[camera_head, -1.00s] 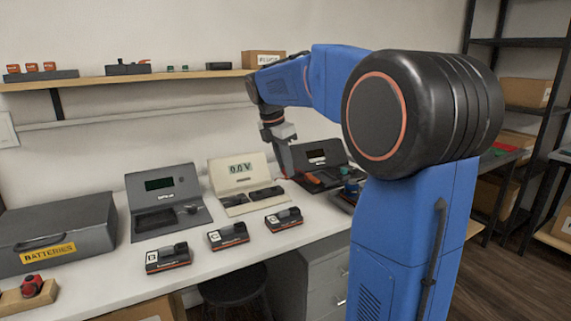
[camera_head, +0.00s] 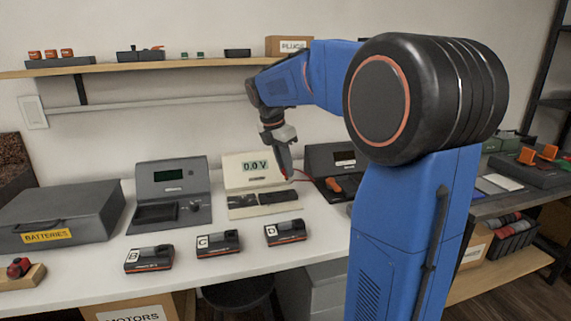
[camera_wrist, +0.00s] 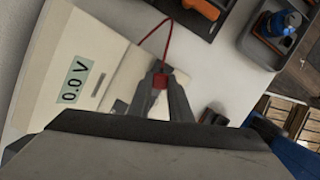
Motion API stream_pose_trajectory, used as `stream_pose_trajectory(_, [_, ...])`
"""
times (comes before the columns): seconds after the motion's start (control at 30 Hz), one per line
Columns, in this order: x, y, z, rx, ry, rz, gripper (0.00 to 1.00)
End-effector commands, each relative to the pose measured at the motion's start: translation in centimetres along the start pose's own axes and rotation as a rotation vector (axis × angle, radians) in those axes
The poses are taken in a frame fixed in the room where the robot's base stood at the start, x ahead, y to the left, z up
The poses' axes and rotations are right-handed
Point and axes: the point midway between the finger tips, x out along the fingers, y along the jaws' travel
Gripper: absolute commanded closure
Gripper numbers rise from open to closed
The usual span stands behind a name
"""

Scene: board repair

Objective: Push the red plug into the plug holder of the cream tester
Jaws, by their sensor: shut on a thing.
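The cream tester (camera_head: 240,174) stands at the back of the white bench, its display reading 0.0 V. It also shows tilted at the left in the wrist view (camera_wrist: 50,40). My gripper (camera_head: 285,174) is in front of the tester's right side, pointing down. In the wrist view my gripper (camera_wrist: 160,80) is shut on the red plug (camera_wrist: 160,81). A thin red lead (camera_wrist: 168,40) runs from the plug to the dark device beyond. The plug holder cannot be made out clearly; the fingers hide part of the tester.
A dark tester (camera_head: 172,187) stands left of the cream one. A dark unit with an orange handle (camera_head: 334,185) is at its right. Several lettered battery packs, such as D (camera_head: 287,234), lie in front. A grey batteries case (camera_head: 60,212) is at the left.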

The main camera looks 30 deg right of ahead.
Motion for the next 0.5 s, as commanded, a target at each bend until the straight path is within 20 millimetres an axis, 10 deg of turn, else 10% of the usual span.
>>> stream_pose_trajectory(0.5, [3.6, 0.0, -1.0, 0.0, 0.0, -0.001, 1.0])
